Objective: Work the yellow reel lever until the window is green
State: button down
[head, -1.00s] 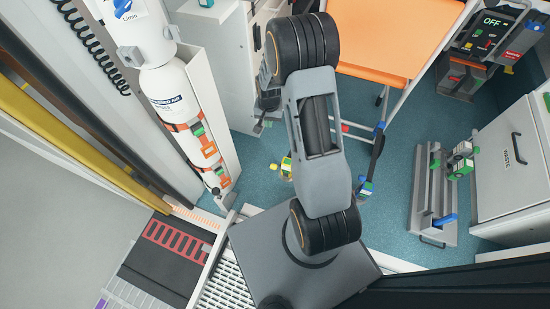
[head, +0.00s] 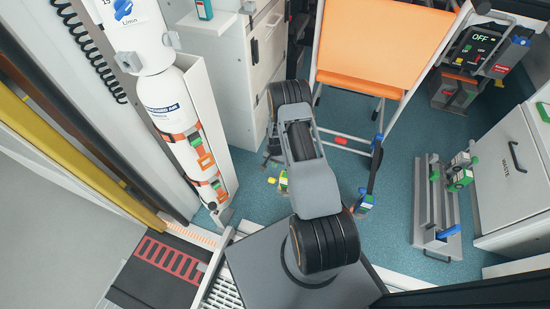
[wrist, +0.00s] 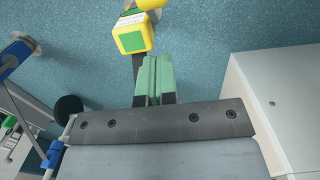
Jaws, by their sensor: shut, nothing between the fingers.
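The yellow reel (wrist: 132,38) stands on the blue floor at the top of the wrist view, with a green panel on its facing side. Its yellow lever end (wrist: 150,4) is cut off by the top edge. My gripper (wrist: 156,60) has green fingers, closed together and empty, just below the reel in the picture. I cannot tell whether they touch it. In the head view the reel (head: 283,183) is small, left of my arm, with a yellow piece (head: 271,181) beside it. I cannot tell whether the green panel is the window.
An orange seat (head: 365,55) on a metal frame stands behind. A white cabinet (head: 515,160) and a grey rail unit (head: 432,210) are at right. A strapped cylinder (head: 175,115) stands at left. Blue floor (head: 395,215) is bare between seat frame and rail unit.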

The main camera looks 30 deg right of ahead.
aim_at(272, 179)
jog(key=shift+s+a+f+b, duration=0.2)
jog(key=shift+s+a+f, duration=0.15)
jog(key=shift+f, duration=0.3)
jog(key=shift+s+a+f+b, duration=0.25)
jog(key=shift+s+a+f, duration=0.1)
jog(key=shift+f, duration=0.25)
jog(key=shift+s+a+f+b, duration=0.2)
jog(key=shift+s+a+f, duration=0.15)
jog(key=shift+f, duration=0.3)
jog(key=shift+s+a+f, duration=0.5)
jog(key=shift+s+a, duration=0.05)
jog(key=shift+w+d+r, duration=0.1)
jog(key=shift+w+d, duration=0.05)
